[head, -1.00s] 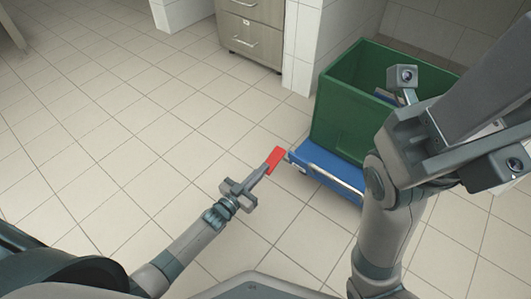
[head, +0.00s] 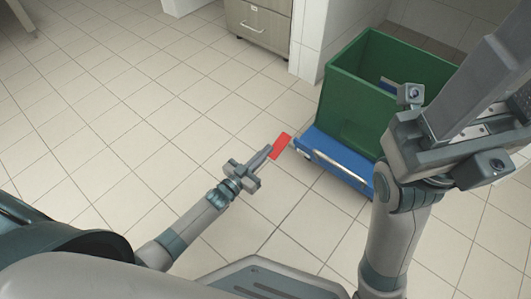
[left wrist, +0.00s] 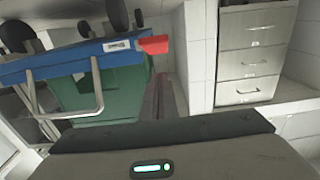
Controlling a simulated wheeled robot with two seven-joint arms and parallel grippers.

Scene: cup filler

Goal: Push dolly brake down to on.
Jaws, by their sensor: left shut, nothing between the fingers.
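The dolly brake is a flat red pedal (head: 280,146) that sticks out from the near left corner of the blue dolly (head: 335,163). In the left wrist view the red pedal (left wrist: 153,45) is at the end of the blue dolly (left wrist: 70,62), which appears upside down there. My left gripper (head: 267,151) is shut and empty, its fingertips at the near end of the pedal in the head view. I cannot tell whether they touch it. My right gripper (head: 480,85) is raised close to the head camera, partly cut off by the frame edge; its jaw state is unclear.
A green bin (head: 345,98) stands on the dolly, and a silver bar (head: 340,172) runs along the dolly's near side. A drawer cabinet (head: 260,28) and a white tiled wall (head: 312,45) stand behind. The tiled floor (head: 110,130) to the left is clear.

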